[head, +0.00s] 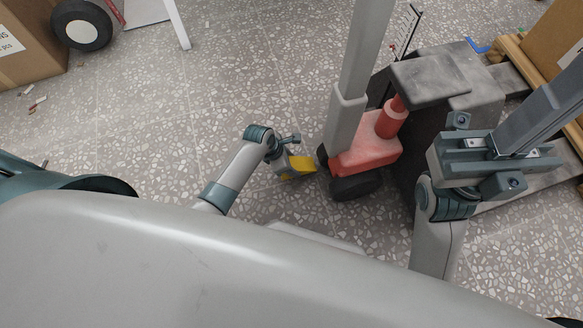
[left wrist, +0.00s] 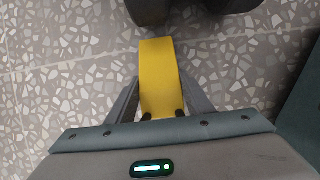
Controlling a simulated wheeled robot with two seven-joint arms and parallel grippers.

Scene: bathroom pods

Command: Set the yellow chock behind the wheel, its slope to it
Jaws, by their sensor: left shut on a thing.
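The yellow chock (head: 301,165) is held low over or on the floor, at the left side of the red pallet-truck base (head: 367,150). My left gripper (head: 287,162) is shut on it. In the left wrist view the chock (left wrist: 158,72) sits between the fingers, its far end pointing at a dark wheel (left wrist: 150,11). A narrow gap seems to lie between them. In the head view, a black wheel (head: 356,187) is under the red base, just right of the chock. The slope's shape cannot be read clearly. My right gripper (head: 483,158) is at right; its fingers are unclear.
A light grey post (head: 352,95) rises from the red base. A dark scuffed plate (head: 435,78) is behind it. Cardboard boxes and a wooden pallet (head: 508,52) stand at the upper right. Another box (head: 30,45) is upper left.

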